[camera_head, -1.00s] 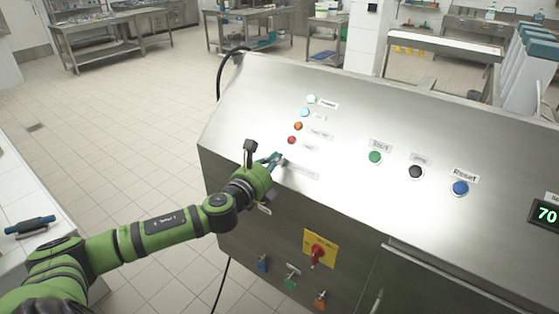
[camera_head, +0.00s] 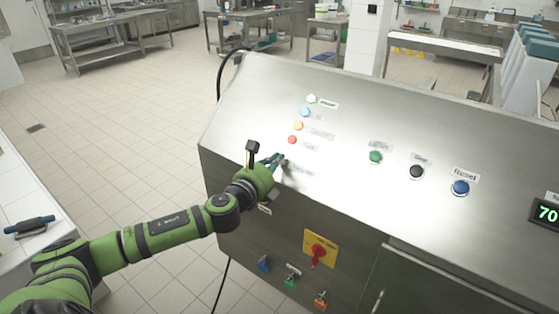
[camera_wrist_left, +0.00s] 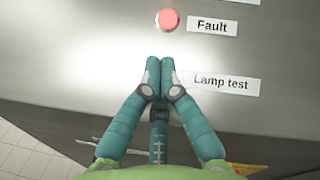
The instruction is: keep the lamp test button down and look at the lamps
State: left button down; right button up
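My left gripper (camera_head: 277,158) is at the left part of the sloped steel panel, below the column of lamps. In the left wrist view its teal fingers (camera_wrist_left: 160,66) are shut, tips together, beside the "Lamp test" label (camera_wrist_left: 221,83). The lamp test button is hidden behind the fingertips; contact itself cannot be seen. The lamps are a pale green one (camera_head: 311,99), a light blue one (camera_head: 305,112), an orange one (camera_head: 298,125) and the red Fault lamp (camera_head: 292,140), which also shows in the wrist view (camera_wrist_left: 167,19). All look bright. My right gripper is not in view.
On the same panel are a green button (camera_head: 375,157), a black button (camera_head: 416,171), a blue Reset button (camera_head: 460,188) and a display (camera_head: 546,213) reading 70. A red switch on a yellow plate (camera_head: 320,249) is on the front face below. The tiled floor at left is open.

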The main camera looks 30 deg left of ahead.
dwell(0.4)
pick_arm(q)
jog(key=shift+s+r+p, duration=0.5)
jog(key=shift+p, duration=0.15)
jog(key=s+r+p, duration=0.1)
jog(key=r, duration=0.1)
jog(key=s+r+p, duration=0.1)
jog(key=s+p, duration=0.1)
jog(key=shift+s+a+r, duration=0.15)
jog(key=shift+r, duration=0.25)
dwell(0.3)
